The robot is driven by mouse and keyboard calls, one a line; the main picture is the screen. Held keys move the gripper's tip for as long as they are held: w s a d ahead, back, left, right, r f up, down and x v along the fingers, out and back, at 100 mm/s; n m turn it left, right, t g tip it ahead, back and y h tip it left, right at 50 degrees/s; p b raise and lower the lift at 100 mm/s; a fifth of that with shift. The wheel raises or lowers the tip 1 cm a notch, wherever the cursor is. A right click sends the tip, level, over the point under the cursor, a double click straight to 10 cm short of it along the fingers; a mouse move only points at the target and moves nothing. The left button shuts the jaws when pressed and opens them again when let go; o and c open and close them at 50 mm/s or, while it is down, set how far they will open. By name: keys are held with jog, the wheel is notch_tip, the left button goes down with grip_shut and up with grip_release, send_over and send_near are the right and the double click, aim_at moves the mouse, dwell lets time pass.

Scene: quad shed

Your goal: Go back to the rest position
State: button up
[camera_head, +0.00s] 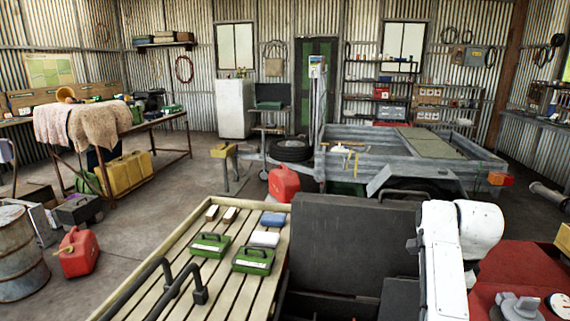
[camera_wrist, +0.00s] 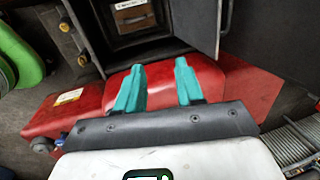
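My gripper (camera_wrist: 159,78) shows in the wrist view with its two teal fingers spread apart. Nothing is between the fingertips. A red surface (camera_wrist: 232,85) lies beyond the fingers; I cannot tell whether they touch it. In the head view my white arm stands at the right, and my gripper is not visible there.
A slatted rack (camera_head: 225,290) carries green cases (camera_head: 253,260), a white block (camera_head: 264,239) and a blue block (camera_head: 273,219). Red bodywork (camera_head: 530,275) lies right of my arm. A trailer (camera_head: 350,165) stands ahead. Open floor (camera_head: 120,225) lies left.

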jog(key=s+a+f+n+h, duration=0.1)
jog(key=s+f+n, duration=0.9)
jog(key=s+f, duration=0.85)
jog(key=s+a+n, duration=0.3)
jog(key=s+n, duration=0.2)
jog(key=s, duration=0.7)
jog(key=s+a+n+g+y, duration=0.1)
jog(key=s+a+n, duration=0.2)
jog(key=s, duration=0.9)
jog(key=shift+a+f+n, duration=0.35)
jog(key=shift+f+n, duration=0.1)
jog(key=shift+n, duration=0.45)
jog(key=shift+w+a, duration=0.1)
